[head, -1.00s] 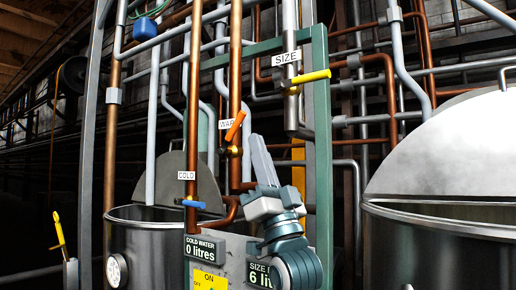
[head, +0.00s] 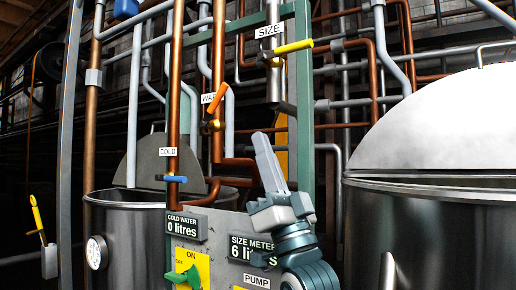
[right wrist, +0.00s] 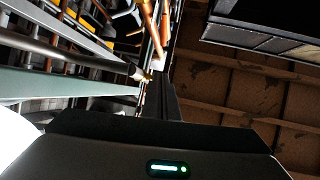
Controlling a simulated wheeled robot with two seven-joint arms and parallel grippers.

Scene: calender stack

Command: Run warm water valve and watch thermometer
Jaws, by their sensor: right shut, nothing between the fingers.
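The warm water valve has an orange lever (head: 217,98), tilted up to the right, on a copper pipe under a partly hidden "WAR…" label (head: 209,99). A round dial, possibly the thermometer (head: 97,252), is on the front of the left metal tank; its reading is too small to tell. My right gripper (head: 262,140) is shut and empty, pointing up, below and right of the orange lever and apart from it in the picture. In the right wrist view its dark fingers (right wrist: 160,98) point toward the pipes. My left gripper is not in view.
A blue cold lever (head: 175,179) and a yellow size lever (head: 294,47) flank the warm valve. Below are a cold water display (head: 186,227) reading 0 litres and a size meter (head: 252,248) reading 6. A right tank (head: 440,235) stands beside my arm.

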